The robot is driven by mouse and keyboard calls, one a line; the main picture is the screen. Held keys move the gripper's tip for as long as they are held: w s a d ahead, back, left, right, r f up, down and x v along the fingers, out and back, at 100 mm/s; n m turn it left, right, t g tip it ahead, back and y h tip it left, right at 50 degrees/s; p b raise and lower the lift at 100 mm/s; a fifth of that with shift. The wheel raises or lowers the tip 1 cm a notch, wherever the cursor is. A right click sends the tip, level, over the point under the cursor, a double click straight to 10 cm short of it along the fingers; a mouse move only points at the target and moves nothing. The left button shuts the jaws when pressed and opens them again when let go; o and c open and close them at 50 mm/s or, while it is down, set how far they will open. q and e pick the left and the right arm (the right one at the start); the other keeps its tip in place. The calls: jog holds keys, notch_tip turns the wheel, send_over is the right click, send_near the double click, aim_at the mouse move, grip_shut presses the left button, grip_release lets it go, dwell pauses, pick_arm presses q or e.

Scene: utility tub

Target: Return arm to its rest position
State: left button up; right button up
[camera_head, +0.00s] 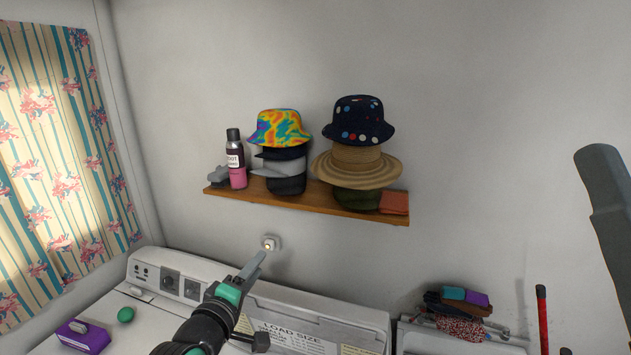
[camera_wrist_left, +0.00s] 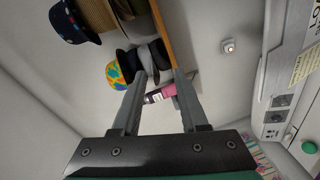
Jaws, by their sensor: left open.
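My left gripper (camera_head: 252,268) is raised over the white washing machine (camera_head: 150,265), in front of the wall and below the wooden shelf (camera_head: 300,204). In the left wrist view its two fingers stand apart with nothing held between them (camera_wrist_left: 160,88). A dark bottle with a pink lower part shows beyond the fingertips. At the right edge of the head view a dark grey part (camera_head: 606,190) shows, probably of my right arm; its fingertips cannot be made out.
The shelf holds a bottle (camera_head: 236,160), a tie-dye hat (camera_head: 280,128), a dark dotted hat (camera_head: 358,120) and other hats. A small round wall fixture (camera_head: 270,243) is near the left fingertips. A purple box (camera_head: 83,335) and a green ball (camera_head: 126,315) lie on the washer.

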pick_arm(q)
jog(key=s+a+r+m+t, duration=0.1)
jog(key=s+r+m+t, duration=0.15)
jog(key=r, duration=0.45)
jog(key=s+r+m+t, duration=0.15)
jog(key=s+r, duration=0.25)
jog(key=r, duration=0.4)
jog(key=s+a+r+m+t+y, duration=0.1)
jog(key=s+a+r+m+t, duration=0.1)
jog(key=s+r, duration=0.6)
jog(key=s+a+r+m+t, duration=0.2)
jog(key=s+r+m+t, duration=0.3)
jog(key=s, duration=0.9)
notch_tip(320, 180, up, 3)
jog(key=shift+s+r+m+y, duration=0.1)
jog(key=shift+s+m+y, duration=0.3)
jog(key=shift+m, duration=0.6)
